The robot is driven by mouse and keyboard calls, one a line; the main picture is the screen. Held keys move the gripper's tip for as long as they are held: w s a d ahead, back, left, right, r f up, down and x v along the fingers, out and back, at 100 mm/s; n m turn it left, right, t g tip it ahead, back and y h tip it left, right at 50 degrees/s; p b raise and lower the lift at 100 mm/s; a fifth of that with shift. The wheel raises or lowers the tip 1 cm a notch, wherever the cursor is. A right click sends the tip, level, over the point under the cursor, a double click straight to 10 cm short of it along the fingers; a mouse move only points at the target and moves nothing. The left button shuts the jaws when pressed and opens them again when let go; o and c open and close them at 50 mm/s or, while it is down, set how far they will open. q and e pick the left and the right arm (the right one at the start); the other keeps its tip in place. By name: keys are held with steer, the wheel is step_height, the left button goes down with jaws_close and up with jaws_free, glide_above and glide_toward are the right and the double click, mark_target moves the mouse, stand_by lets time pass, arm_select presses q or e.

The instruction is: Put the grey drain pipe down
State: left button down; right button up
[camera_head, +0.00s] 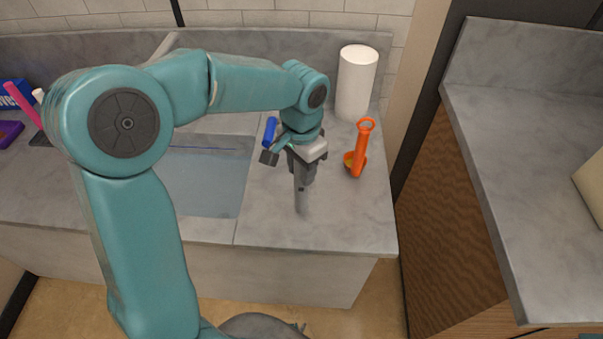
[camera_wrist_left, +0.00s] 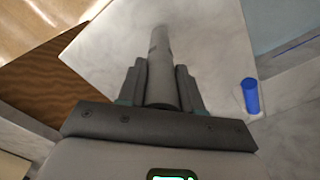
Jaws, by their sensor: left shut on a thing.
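The grey drain pipe (camera_head: 301,199) hangs below my left gripper (camera_head: 301,170) in the head view, over the counter right of the sink. The left gripper is shut on it. In the left wrist view the pipe (camera_wrist_left: 162,62) stands out between the two fingers of the left gripper (camera_wrist_left: 162,85), its far end over the pale counter. I cannot tell whether the pipe's lower end touches the counter. My right gripper is not in view.
An orange tool (camera_head: 361,150) and a white paper roll (camera_head: 356,82) stand on the counter (camera_head: 350,220) to the right. A blue cylinder (camera_head: 269,130) is left of the gripper, beside the sink (camera_head: 205,185). The counter's front right part is clear.

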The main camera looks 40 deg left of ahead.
arm_select(q)
steer(key=shift+f, duration=1)
steer(key=shift+f, duration=0.2)
steer(key=c, duration=0.8)
jaws_free()
steer(key=shift+o, duration=0.2)
steer(key=shift+r, duration=0.1)
step_height(320, 180, up, 12)
steer(key=shift+r+p, duration=0.15)
steer(key=shift+p, duration=0.25)
